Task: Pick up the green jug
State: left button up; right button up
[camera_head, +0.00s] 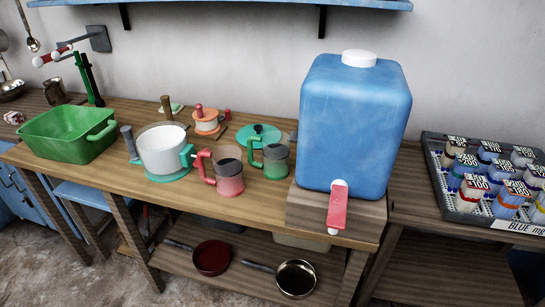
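The green jug (275,164) stands upright on the wooden counter, just left of the blue water tank. It is a cup-like vessel with a green lower part, a grey upper part and a green handle on its left side. A red jug (229,178) of the same form stands close to its left and front. Neither of my grippers shows in the head view.
The blue tank (352,120) with a red tap stands on a wooden block (312,207) to the right. A white pot (163,152) and green basin (62,138) stand left. A bottle tray (470,214) is far right. Pans (211,257) lie on the lower shelf.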

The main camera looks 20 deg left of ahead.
aim_at(268, 154)
jog(key=k+j+z, duration=0.2)
jog(key=j, duration=0.25)
jog(key=j+z, duration=0.2)
jog(key=j, duration=0.25)
jog(key=k+j+z, duration=0.15)
jog(key=j, duration=0.25)
jog(key=k+j+z, duration=0.2)
jog(key=j, duration=0.2)
jog(key=k+j+z, duration=0.2)
jog(key=j, duration=0.2)
jog(key=k+j+z, duration=0.2)
jog(key=j, duration=0.15)
